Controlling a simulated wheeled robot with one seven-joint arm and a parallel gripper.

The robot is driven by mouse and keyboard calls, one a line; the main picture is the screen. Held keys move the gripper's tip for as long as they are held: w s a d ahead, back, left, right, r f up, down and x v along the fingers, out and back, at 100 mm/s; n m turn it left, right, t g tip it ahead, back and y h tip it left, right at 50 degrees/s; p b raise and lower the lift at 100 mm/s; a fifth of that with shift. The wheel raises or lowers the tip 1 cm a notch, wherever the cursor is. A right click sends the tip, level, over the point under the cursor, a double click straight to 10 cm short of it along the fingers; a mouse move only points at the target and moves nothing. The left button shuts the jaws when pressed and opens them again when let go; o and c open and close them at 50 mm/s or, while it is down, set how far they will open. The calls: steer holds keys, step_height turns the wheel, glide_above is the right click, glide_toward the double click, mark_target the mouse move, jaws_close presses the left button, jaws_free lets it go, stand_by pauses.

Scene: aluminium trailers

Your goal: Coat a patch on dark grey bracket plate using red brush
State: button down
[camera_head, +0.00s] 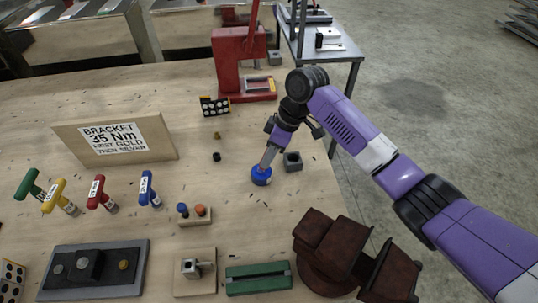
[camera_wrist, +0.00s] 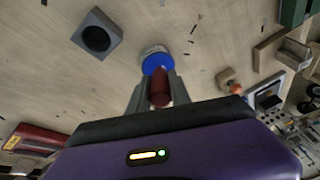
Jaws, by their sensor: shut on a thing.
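My gripper (camera_head: 270,157) is shut on a dark red handle (camera_wrist: 159,88), which I take to be the red brush. In the wrist view the handle sits between the two fingers (camera_wrist: 158,95). A round blue thing with a pale rim (camera_wrist: 154,60) is just beyond the fingertips; it also shows in the head view (camera_head: 261,176). I cannot tell whether the brush is inside, on or joined to it; bristles are not visible. The dark grey bracket plate (camera_head: 70,289) lies at the lower left, away from my gripper, with a darker raised block and round bolt heads on it.
T-handled tools (camera_head: 98,194), a peg block (camera_head: 195,218) and a sign board (camera_head: 115,138) are left. A red press (camera_head: 236,70) stands behind; a rusty brown vise (camera_head: 330,245) is front right.

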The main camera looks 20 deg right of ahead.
steer(key=shift+r+p, duration=1.7)
steer(key=shift+r, duration=1.7)
